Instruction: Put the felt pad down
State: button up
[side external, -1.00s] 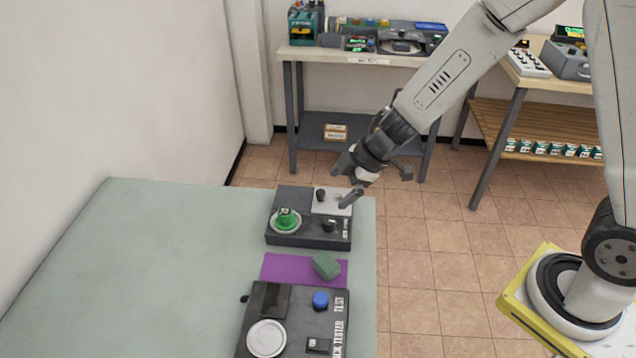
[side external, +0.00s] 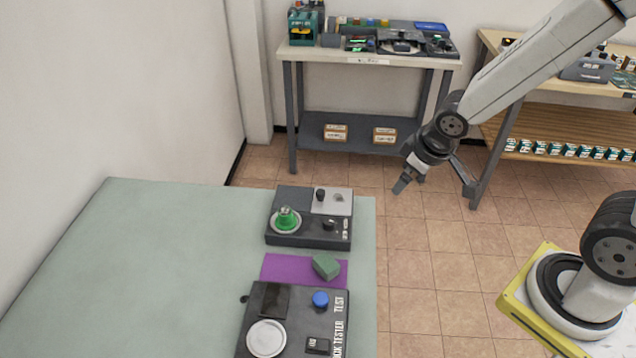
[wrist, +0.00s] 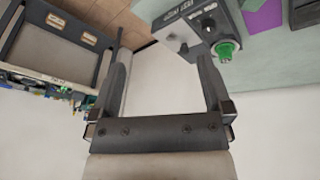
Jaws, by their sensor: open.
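A flat purple sheet (side external: 290,268) lies on the green-grey table (side external: 150,260) between two dark devices. A small green block (side external: 326,266) rests on its right part, slightly askew. I cannot tell for certain which of the two is the felt pad. The purple sheet also shows at the top right of the wrist view (wrist: 264,14). My gripper (side external: 401,187) is in the air to the right of the table, above the tiled floor, away from both. In the wrist view my gripper (wrist: 163,58) is open, with nothing between its fingers.
A device with a green button (side external: 287,220) stands behind the sheet. A tester with a blue knob (side external: 320,299) and a white disc (side external: 266,338) stands in front. The table's left side is bare. A workbench (side external: 370,56) and wooden shelves (side external: 560,119) stand behind.

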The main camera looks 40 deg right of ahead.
jog(key=s, duration=0.1)
jog(key=s+m+g, duration=0.1)
jog(key=s, duration=0.1)
jog(key=s+m, duration=0.1)
jog(key=shift+s+a+g+y, duration=0.2)
jog(key=shift+a+g+y, duration=0.1)
jog(key=shift+a+y, duration=0.1)
jog(key=shift+w, duration=0.1)
dwell(0.7)
jog(key=m+g, duration=0.2)
jog(key=m, duration=1.5)
send_over(326, 263)
jog(key=d, duration=0.1)
notch_tip(326, 263, down, 11)
jog(key=shift+d+f, duration=0.1)
jog(key=shift+d, duration=0.05)
jog(key=shift+a+f+m+g, duration=0.3)
jog(key=shift+a+f+m, duration=0.25)
jog(key=shift+a+m, duration=0.05)
jog(key=shift+f, duration=0.15)
